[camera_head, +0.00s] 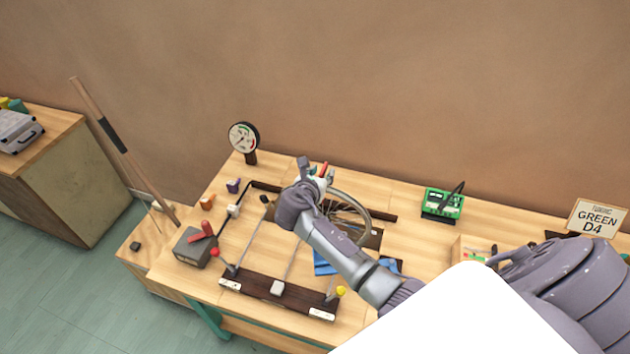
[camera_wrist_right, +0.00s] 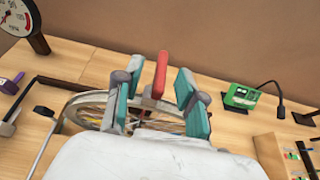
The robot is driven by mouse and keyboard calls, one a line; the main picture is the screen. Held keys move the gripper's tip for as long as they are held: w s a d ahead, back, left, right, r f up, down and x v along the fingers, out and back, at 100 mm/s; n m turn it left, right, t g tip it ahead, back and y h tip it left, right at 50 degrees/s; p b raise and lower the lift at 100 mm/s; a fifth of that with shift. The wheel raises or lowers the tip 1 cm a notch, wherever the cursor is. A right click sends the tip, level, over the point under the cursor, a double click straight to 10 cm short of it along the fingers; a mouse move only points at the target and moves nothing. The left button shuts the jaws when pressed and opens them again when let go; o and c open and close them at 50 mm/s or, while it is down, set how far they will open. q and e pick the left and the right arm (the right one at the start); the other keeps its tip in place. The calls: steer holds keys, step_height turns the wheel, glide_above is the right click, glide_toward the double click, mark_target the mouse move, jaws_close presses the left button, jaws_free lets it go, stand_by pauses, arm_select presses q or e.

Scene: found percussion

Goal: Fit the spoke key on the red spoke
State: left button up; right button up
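My right gripper (camera_head: 318,178) is above the bicycle wheel (camera_head: 369,228) on the bench. In the right wrist view, its teal-padded fingers (camera_wrist_right: 160,98) stand apart, with a red bar (camera_wrist_right: 161,72) between them and a visible gap on its right. The bar also shows at the gripper in the head view (camera_head: 323,169). I cannot tell whether it is the spoke key or part of the wheel's stand. The wheel rim (camera_wrist_right: 88,103) and some coloured spokes show behind the fingers; a red spoke cannot be made out. My left gripper is out of view.
A dial gauge (camera_head: 243,138) stands at the back left. A grey box with a red lever (camera_head: 195,246) and a dark bar (camera_head: 262,289) lie at the front left. A green device (camera_head: 442,204) stands right of the wheel. A GREEN D4 sign (camera_head: 597,217) is far right.

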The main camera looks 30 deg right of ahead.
steer(key=v, duration=1)
steer(key=shift+s, duration=0.15)
steer(key=shift+a+r, duration=0.1)
steer(key=shift+a, duration=0.05)
